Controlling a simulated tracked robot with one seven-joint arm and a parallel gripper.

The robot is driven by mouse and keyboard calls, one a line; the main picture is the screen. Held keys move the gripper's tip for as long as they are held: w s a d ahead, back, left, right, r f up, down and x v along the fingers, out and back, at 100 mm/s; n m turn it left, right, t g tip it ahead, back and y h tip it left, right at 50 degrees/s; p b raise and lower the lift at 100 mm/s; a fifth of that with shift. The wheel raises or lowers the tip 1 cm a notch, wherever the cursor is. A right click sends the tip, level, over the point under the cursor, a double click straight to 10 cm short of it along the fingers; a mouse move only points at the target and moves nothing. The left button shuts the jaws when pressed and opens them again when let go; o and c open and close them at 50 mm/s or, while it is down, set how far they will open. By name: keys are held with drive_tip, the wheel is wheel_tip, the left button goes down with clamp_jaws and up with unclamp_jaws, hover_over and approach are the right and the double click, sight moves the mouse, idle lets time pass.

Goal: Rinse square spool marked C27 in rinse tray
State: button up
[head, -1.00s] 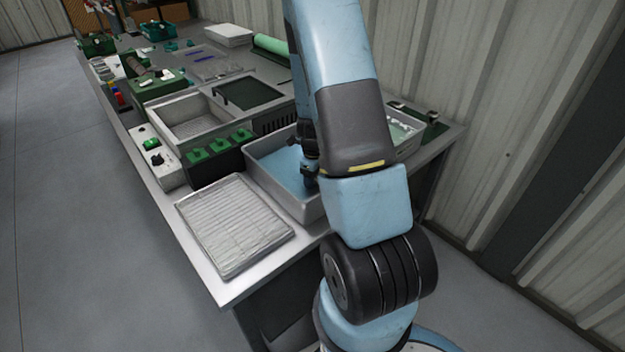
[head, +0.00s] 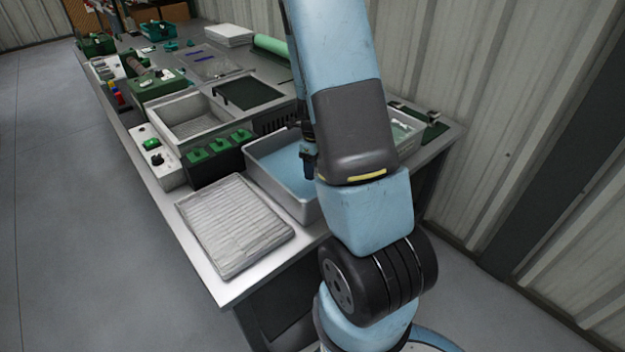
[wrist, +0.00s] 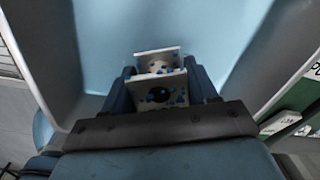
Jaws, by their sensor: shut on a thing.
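My gripper (head: 309,162) is over the rinse tray (head: 272,187), inside its outline in the head view. In the wrist view my gripper (wrist: 161,76) is shut on a white square spool (wrist: 160,90) with two square flanges, a dark round centre and blue spots. No C27 marking is readable on it. Blue liquid or a blue floor fills the tray, whose pale wall (wrist: 38,45) also shows in the wrist view. I cannot tell whether the spool touches the liquid. In the head view the spool is hidden or too small to make out.
A ribbed drying tray (head: 235,225) lies at the bench's near corner. A dark box with green tops (head: 217,158) and a control box with a green button (head: 155,150) stand left of the rinse tray. A grey basin (head: 190,118) lies behind. A clear-liquid tray (head: 405,130) is right.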

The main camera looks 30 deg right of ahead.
drive_tip(key=shift+r, duration=3)
drive_tip(key=shift+r, duration=0.1)
drive_tip(key=shift+r, duration=1.9)
